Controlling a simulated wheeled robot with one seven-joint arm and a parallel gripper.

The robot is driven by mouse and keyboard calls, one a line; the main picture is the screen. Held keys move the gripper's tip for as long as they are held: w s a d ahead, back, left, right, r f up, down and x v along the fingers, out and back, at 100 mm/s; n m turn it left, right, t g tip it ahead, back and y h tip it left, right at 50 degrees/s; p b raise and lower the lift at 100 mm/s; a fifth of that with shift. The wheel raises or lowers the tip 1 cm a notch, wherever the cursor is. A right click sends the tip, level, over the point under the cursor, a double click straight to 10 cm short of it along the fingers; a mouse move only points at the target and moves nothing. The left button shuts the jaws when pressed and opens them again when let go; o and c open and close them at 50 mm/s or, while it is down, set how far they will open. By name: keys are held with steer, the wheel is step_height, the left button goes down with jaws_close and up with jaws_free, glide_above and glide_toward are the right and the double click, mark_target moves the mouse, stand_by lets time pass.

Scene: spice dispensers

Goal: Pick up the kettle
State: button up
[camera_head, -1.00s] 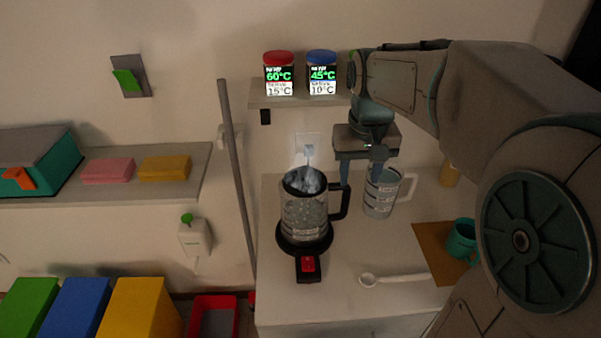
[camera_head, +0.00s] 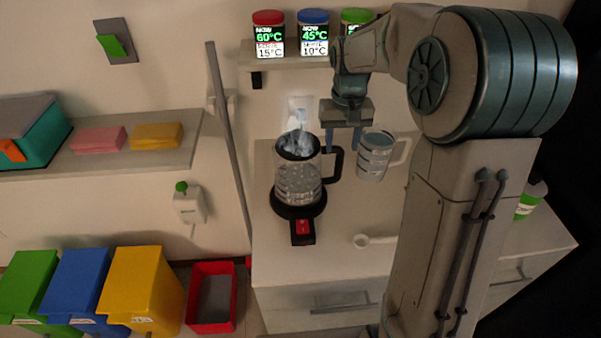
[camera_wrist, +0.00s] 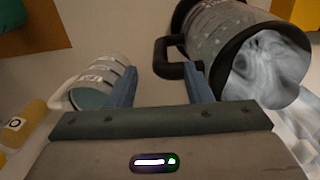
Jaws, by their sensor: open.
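The kettle (camera_head: 299,180) is a clear jug with a black rim and black handle, standing upright on a black base (camera_head: 298,207) with a red switch; steam rises from its top. In the wrist view the kettle (camera_wrist: 215,35) is at upper right, its black handle (camera_wrist: 168,58) facing my gripper. My gripper (camera_head: 343,137) is open and points down just right of the kettle. In the wrist view the fingers (camera_wrist: 160,85) are apart, with the handle beyond and close to the right finger. I cannot tell whether they touch.
A clear measuring jug (camera_head: 372,158) with a pale handle stands close right of my gripper. A white spoon (camera_head: 372,240) lies in front on the counter (camera_head: 300,270). Canisters with temperature displays (camera_head: 313,35) stand on a shelf above. A grey pole (camera_head: 228,140) stands left of the counter.

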mark_target(339, 156)
steer(key=shift+w+f+p, duration=0.15)
steer(key=shift+f+p, duration=0.35)
steer(key=shift+f, duration=2.15)
jaws_close()
steer(key=shift+w+a+r, duration=0.1)
